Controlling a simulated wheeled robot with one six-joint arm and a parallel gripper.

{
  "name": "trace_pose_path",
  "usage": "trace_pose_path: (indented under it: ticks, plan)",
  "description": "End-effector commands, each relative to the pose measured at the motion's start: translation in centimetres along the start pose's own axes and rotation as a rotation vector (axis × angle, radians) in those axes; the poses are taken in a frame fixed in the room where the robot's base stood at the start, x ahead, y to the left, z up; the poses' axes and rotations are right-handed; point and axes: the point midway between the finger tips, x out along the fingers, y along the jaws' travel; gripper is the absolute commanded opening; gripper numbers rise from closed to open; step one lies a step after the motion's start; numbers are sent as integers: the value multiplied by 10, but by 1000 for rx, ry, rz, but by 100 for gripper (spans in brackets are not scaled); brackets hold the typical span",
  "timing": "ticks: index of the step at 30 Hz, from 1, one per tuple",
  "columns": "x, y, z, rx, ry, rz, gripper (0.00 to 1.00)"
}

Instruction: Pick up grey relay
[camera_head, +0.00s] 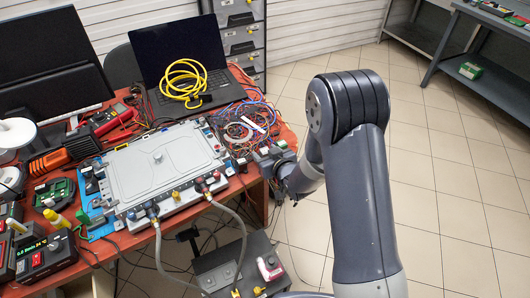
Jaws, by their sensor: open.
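My gripper (273,170) is at the right edge of the red workbench (262,205), reaching in from the right. It is small and dark here, and its jaws are open. A small grey box (264,151), which may be the grey relay, lies just beyond the fingers at the bench's right edge. I cannot tell whether the fingers touch it, and my gripper may hide part of it.
A large grey battery unit (160,165) with hoses fills the middle of the bench. Tangled wires (243,125) lie behind my gripper. A laptop (180,60) with a yellow cable coil (183,80) stands at the back. A dark cart (235,268) stands below. The tiled floor at right is clear.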

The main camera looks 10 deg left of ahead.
Motion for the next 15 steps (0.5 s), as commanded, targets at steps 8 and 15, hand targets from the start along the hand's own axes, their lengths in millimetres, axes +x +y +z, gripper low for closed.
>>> trace_pose_path:
  ticks: [8, 15]
  plan:
    - [4, 0, 0, 0, -1, 0, 53]
    - [4, 0, 0, 0, 0, 0, 35]
